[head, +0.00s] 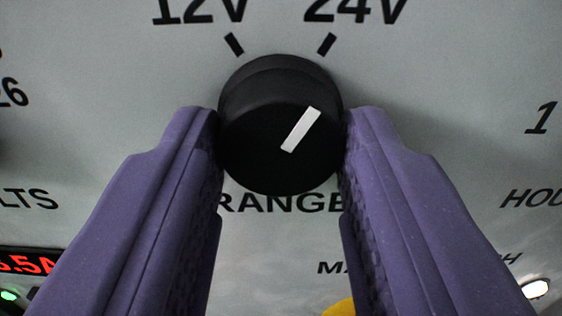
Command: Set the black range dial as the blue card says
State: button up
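The black range dial (262,150) sits in the middle of the head view on a pale grey panel. Its white pointer line slants up and to the right, toward the 24V mark (327,44). The 12V mark (234,44) is at its upper left. My gripper (281,133) has purple fingers on both sides of the dial, and both fingertips appear to touch its sides. The word RANGE below the dial is partly covered by the fingers. The blue card is not in view.
A red lit display (26,263) and a green light (9,295) are at the lower left. A white light (536,289) is at the lower right. Part of a yellow thing (340,307) shows at the bottom between the fingers. Other panel labels lie at both sides.

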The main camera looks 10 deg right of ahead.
jog(key=shift+n, duration=0.4)
jog(key=n+b, duration=0.1)
jog(key=n, duration=0.4)
jog(key=n+b, duration=0.2)
jog(key=n, duration=0.4)
jog(key=shift+b, duration=0.3)
dwell(0.4)
jog(key=o, duration=1)
jog(key=shift+o, duration=0.2)
jog(key=shift+s, duration=0.1)
